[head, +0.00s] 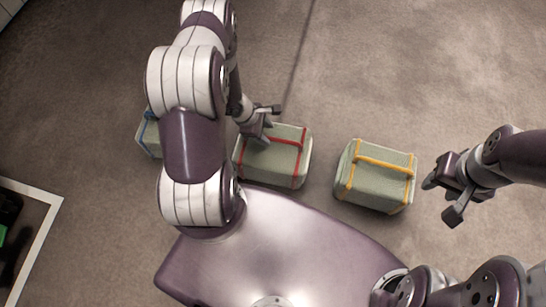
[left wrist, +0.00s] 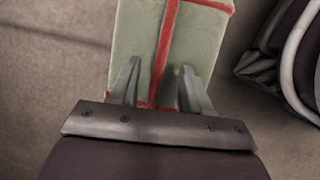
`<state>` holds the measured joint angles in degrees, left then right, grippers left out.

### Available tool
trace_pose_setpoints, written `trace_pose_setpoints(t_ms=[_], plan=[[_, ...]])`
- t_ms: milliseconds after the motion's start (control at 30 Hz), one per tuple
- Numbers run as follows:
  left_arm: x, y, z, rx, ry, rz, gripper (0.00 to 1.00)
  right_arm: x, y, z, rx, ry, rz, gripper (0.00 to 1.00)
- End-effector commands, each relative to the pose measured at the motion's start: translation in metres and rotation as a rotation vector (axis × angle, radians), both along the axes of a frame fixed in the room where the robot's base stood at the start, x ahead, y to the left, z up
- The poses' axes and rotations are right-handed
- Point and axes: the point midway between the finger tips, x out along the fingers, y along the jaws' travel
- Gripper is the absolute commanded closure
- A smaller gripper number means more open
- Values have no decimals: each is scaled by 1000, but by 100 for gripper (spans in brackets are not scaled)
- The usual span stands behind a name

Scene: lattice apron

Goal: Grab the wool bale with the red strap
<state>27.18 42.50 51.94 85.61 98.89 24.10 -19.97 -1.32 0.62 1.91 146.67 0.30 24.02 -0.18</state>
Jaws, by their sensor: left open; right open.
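The wool bale with the red strap (head: 285,165) is a pale green block on the floor, in the middle of three bales in the head view. My left gripper (head: 262,124) is open at the bale's upper left part. In the left wrist view the bale (left wrist: 203,35) lies ahead of the open fingers (left wrist: 158,90), with a red strap running between them. I cannot tell whether the fingers touch it. My right gripper (head: 447,198) is open and empty, right of the yellow-strapped bale.
A bale with yellow straps (head: 376,188) stands to the right of the red-strapped one, with a gap between. A bale with a blue strap (head: 148,140) is at the left, partly hidden behind my left arm. A white-edged frame (head: 40,222) lies at the lower left. The floor beyond is clear.

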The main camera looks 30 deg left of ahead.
Motion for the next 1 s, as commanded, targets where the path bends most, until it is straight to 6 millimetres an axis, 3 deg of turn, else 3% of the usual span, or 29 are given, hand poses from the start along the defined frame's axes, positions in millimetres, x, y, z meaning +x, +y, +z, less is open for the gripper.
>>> trace_pose_setpoints(t_ms=[300, 600, 633, 767, 1000], plan=[[10, -18, -51, 1, 0, -4, 52, 0, 0, -43, 0, 1, 0, 57], [13, -21, -55, 1, -2, -1, 52, 0, 0, -43, 0, 0, 0, 57], [13, -21, -55, 1, -2, -1, 56, 0, 0, -43, 0, 0, 0, 57], [13, -21, -55, 1, -2, -1, 98, 0, 0, -43, 0, 0, 0, 57], [13, -21, -55, 0, -1, -1, 100, 0, 0, -43, 0, 0, 0, 57]])
